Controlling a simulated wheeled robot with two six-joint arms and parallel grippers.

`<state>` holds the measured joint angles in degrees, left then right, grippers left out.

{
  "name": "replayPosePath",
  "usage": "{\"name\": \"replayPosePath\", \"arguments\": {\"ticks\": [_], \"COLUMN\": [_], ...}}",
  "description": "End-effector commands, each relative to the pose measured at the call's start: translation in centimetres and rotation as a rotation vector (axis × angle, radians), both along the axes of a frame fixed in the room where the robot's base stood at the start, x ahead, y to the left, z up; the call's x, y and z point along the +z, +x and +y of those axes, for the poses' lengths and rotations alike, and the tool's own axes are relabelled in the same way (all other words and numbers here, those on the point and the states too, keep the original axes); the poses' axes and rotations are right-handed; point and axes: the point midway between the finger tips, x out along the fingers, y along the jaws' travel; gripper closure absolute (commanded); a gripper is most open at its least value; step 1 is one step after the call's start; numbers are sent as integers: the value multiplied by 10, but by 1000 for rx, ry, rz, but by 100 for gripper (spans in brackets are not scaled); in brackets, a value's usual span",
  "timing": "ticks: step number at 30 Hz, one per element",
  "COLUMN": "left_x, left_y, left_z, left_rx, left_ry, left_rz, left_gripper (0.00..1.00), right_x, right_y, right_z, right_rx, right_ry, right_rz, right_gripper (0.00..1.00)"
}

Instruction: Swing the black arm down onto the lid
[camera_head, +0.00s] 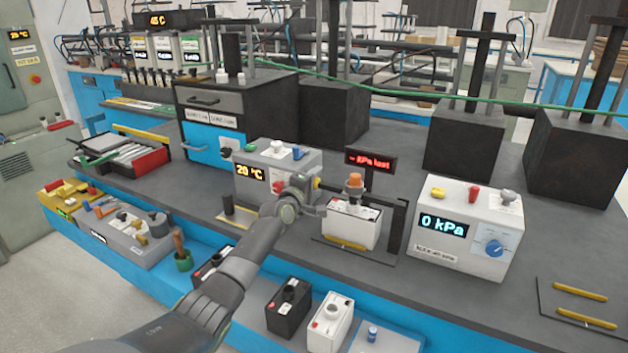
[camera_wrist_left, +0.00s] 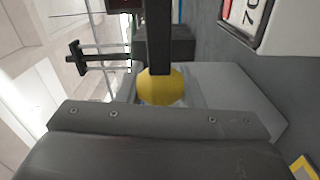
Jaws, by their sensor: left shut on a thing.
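The white battery box (camera_head: 350,232) stands on a dark plate on the bench, with its lid (camera_head: 352,210) on top and an orange-brown cap (camera_head: 354,181) above it. The black arm (camera_head: 383,199) runs from a black post (camera_head: 396,232) at the box's right, over towards my left gripper (camera_head: 308,196). That gripper is shut on the arm's yellow knob (camera_head: 317,184), left of the cap. In the left wrist view the yellow knob (camera_wrist_left: 160,88) sits at the jaws with the black bar (camera_wrist_left: 159,35) leading away from it. The exact gap between arm and lid is unclear. My right gripper is out of view.
A white box reading 0 kPa (camera_head: 465,232) stands to the right, and a grey 20 °C unit (camera_head: 262,168) behind my gripper. A small red display (camera_head: 370,161) stands behind the battery. More batteries (camera_head: 289,305) stand on the lower blue shelf in front.

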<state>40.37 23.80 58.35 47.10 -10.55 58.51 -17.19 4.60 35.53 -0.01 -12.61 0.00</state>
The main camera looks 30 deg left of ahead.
Motion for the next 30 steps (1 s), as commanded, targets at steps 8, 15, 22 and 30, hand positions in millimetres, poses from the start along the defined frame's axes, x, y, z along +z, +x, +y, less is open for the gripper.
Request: {"name": "replayPosePath", "arguments": {"ticks": [8, 15, 22, 30], "left_x": [-10, -6, -1, -2], "left_y": [-1, -3, -24, -71], "left_z": [-2, -1, 0, 2], "left_rx": [-3, -2, -2, -2], "left_ry": [-3, -3, -2, -2], "left_rz": [19, 12, 12, 13], "left_gripper": [45, 45, 45, 45], "right_x": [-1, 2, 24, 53], "right_y": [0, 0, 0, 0], "right_z": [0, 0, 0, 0], "right_rx": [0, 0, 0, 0], "right_ry": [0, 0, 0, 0], "right_rz": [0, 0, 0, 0], "right_gripper": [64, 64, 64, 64]}}
